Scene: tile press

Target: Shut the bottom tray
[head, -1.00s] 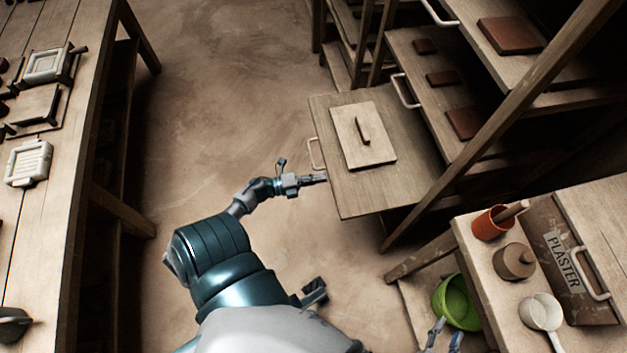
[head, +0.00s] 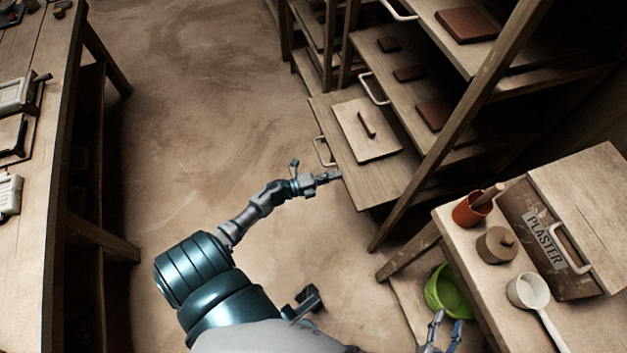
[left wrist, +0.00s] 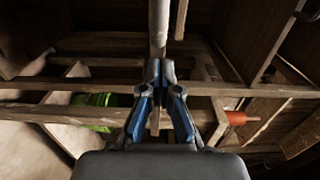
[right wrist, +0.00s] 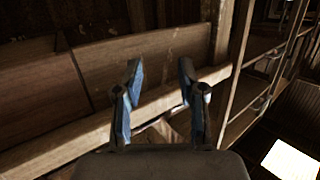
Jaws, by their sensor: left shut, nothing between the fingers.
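The bottom tray (head: 385,181) is a flat wooden board sticking partly out of the rack on the right, with a pale handle (head: 322,151) on its front edge. A wooden slab with a raised grip (head: 366,130) lies on it. My left gripper (head: 337,176) is shut and empty, its tips at the tray's front edge, nearer the tray's lower corner than the handle. Whether they touch is unclear. The shut fingers also show in the left wrist view (left wrist: 160,70). My right gripper (head: 440,333) is low by the side table; its fingers stand apart and empty in the right wrist view (right wrist: 160,75).
Higher rack trays hold reddish tiles (head: 467,25). A rack post (head: 440,150) stands beside the tray. The side table at right carries a plaster box (head: 545,240), a red cup (head: 471,210) and a jar (head: 497,245). A green bowl (head: 448,293) sits below. Floor at left is clear.

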